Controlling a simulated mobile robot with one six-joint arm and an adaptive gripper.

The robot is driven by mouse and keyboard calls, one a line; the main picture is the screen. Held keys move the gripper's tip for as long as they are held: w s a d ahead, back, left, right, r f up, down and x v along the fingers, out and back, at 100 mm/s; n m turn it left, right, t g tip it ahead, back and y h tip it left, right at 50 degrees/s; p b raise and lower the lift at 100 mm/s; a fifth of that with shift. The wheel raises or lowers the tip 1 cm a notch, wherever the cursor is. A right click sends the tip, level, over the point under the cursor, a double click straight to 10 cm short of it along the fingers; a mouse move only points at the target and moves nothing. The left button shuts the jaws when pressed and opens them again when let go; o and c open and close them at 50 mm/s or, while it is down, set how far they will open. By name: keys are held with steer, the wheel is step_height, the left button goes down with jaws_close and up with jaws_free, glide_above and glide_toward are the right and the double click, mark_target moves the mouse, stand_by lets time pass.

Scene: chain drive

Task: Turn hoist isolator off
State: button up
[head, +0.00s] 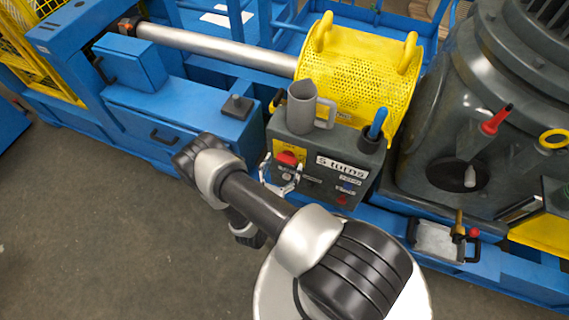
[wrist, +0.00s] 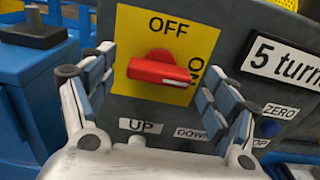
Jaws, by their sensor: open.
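The hoist isolator is a red rotary handle (wrist: 160,70) on a yellow plate (wrist: 190,28) marked OFF at the top and ON at the right. The handle lies roughly horizontal, its end toward the ON side. It also shows in the head view (head: 287,159), on the front of a dark grey control box (head: 312,150). My gripper (wrist: 155,75) is open in front of the plate, with one finger to the left of the handle and the other to its right. In the head view my gripper (head: 280,176) is just before the box; contact with the handle cannot be told.
A grey mug (head: 302,108) and a dark cup (head: 369,143) with a blue-handled item stand on the box. A "5 turns" label (head: 343,168) and buttons marked UP, DOWN and ZERO are near the isolator. A yellow perforated guard (head: 350,70) is behind. Floor at left is clear.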

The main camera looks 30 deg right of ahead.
steer(key=shift+w+d, duration=0.4)
steer(key=shift+d, duration=0.1)
steer(key=shift+c, duration=0.4)
steer(key=c, duration=1)
